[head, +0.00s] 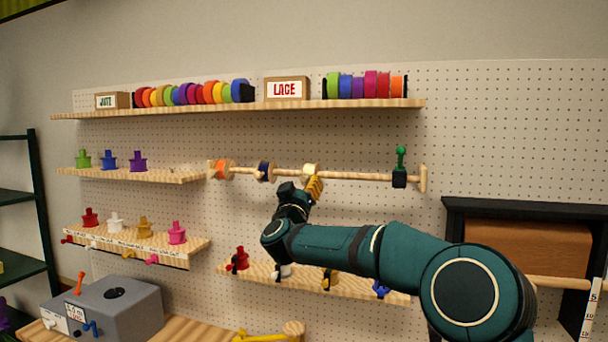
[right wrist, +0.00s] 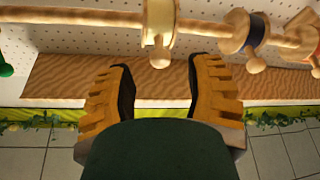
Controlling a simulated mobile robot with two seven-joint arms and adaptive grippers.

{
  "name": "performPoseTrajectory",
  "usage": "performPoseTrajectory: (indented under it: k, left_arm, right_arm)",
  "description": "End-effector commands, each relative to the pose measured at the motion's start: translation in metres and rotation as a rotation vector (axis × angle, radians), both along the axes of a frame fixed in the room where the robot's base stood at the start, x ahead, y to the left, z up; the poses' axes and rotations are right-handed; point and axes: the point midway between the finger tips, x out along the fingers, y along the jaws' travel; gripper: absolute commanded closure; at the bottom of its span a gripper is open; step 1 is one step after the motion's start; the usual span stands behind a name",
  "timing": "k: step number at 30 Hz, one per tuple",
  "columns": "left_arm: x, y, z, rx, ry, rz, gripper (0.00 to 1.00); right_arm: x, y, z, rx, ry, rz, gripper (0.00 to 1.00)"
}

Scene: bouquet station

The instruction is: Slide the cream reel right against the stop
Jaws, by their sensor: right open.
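The cream reel (head: 309,171) hangs on the wooden rod (head: 350,176), to the right of the navy reel (head: 264,171) and the orange reel (head: 221,170). The stop (head: 400,177), a dark block with a green knob, sits near the rod's right end, with bare rod between it and the cream reel. My right gripper (head: 313,188) is at the cream reel. In the right wrist view the gripper (right wrist: 160,82) is open and empty, and the cream reel (right wrist: 160,22) lies just beyond and between its fingertips. My left gripper is out of view.
In the right wrist view the navy reel (right wrist: 246,32) is close beside the cream one. A shelf (head: 240,108) with ribbon rolls runs above the rod. A lower shelf (head: 300,277) with small colored items is below my right arm.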

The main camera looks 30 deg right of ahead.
Motion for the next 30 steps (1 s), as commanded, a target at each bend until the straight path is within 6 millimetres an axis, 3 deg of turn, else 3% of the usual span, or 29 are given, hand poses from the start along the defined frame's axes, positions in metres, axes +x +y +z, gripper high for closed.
performPoseTrajectory:
  k: [9,20,21,25,30]
  left_arm:
    - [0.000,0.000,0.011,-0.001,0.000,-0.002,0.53]
    - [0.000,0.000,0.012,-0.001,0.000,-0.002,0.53]
    - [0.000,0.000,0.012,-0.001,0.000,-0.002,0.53]
    - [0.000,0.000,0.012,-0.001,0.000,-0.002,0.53]
    - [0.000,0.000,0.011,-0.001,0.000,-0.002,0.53]
  right_arm:
    - [0.025,-0.023,0.013,0.001,0.001,0.000,0.47]
    - [0.027,-0.025,0.014,-0.001,0.001,0.001,0.47]
    - [0.027,-0.025,0.014,-0.001,0.001,0.001,0.52]
    - [0.027,-0.025,0.014,-0.001,0.001,0.001,0.98]
    - [0.027,-0.025,0.014,-0.001,0.001,0.000,1.00]
